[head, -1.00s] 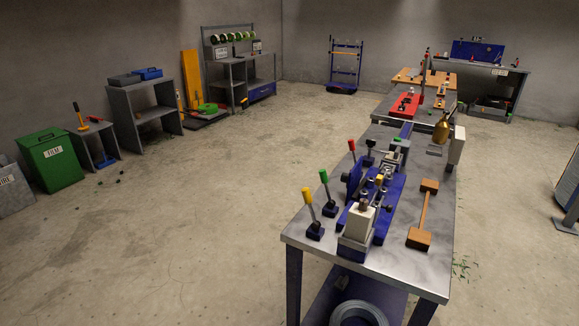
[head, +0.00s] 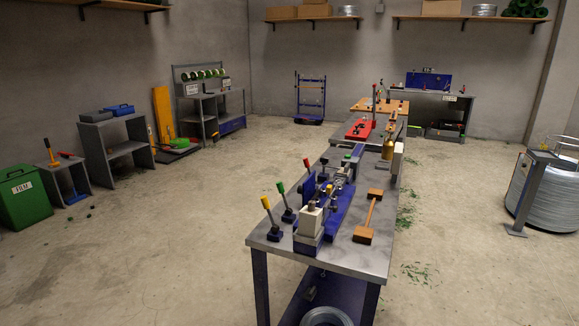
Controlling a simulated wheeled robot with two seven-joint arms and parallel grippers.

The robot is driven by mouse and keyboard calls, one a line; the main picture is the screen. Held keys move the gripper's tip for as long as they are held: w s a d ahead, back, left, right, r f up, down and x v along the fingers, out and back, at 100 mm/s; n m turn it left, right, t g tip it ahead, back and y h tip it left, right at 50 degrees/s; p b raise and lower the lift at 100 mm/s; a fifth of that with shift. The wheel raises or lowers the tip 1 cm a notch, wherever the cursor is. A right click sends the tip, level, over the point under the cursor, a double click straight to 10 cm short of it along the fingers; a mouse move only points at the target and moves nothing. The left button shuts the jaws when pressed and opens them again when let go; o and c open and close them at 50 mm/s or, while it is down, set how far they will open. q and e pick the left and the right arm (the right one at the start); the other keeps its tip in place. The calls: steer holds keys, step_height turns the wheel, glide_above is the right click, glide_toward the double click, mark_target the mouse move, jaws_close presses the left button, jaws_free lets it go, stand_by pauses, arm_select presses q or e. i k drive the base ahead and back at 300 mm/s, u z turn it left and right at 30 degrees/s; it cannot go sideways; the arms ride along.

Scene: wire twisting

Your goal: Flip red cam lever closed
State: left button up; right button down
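A lever with a red handle (head: 307,163) stands upright at the left edge of the metal workbench (head: 352,257), beside a blue machine (head: 340,214). A green-handled lever (head: 281,188) and a yellow-handled lever (head: 266,203) stand nearer, both tilted. Farther along the bench line is a red fixture (head: 359,129), with a thin red-tipped upright part beside it. It is too small to tell which red part is the cam lever or whether it is open. Neither of my grippers is in view.
A wooden piece with two block ends (head: 363,236) lies on the bench's right side. A wire coil (head: 326,317) is under the bench. A large wire coil (head: 545,192) stands at right. Shelves (head: 113,143) and a green bin (head: 24,197) are left. Floor left of the bench is clear.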

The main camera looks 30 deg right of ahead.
mark_target(306, 161)
steer(key=u, duration=0.5)
steer(key=i, duration=1.7)
steer(key=z, duration=0.25)
steer(key=i, duration=1.35)
steer(key=z, duration=1.65)
steer(key=i, duration=0.5)
steer(key=z, duration=0.45)
